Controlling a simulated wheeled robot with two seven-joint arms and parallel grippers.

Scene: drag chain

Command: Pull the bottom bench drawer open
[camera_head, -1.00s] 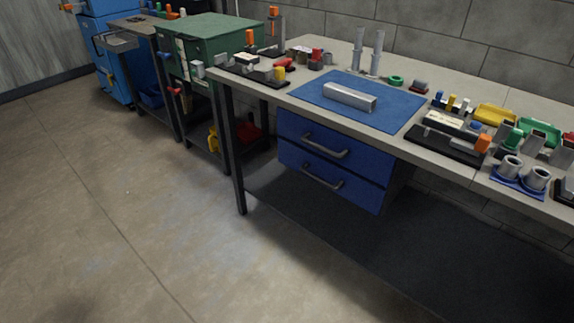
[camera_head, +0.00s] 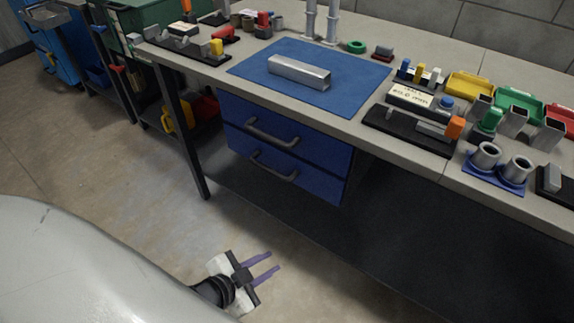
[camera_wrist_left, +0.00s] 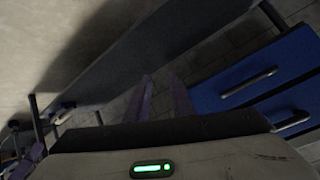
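The blue bench drawer unit hangs under the bench top, with a top drawer (camera_head: 270,130) and a bottom drawer (camera_head: 312,182), both closed, each with a grey bar handle. The bottom handle (camera_head: 273,166) is in plain view in the head view. My left gripper (camera_head: 270,264) is in front of and below the drawers, apart from them, its two purple fingers parted and empty. In the left wrist view the fingers (camera_wrist_left: 160,97) point forward, with the blue drawers (camera_wrist_left: 265,85) to their right. My right gripper is not in view.
The bench top (camera_head: 400,95) holds a blue mat (camera_head: 240,68) with a metal bar (camera_head: 299,72), and several fixtures and parts. A dark bench leg (camera_head: 180,130) stands left of the drawers. The floor in front is clear.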

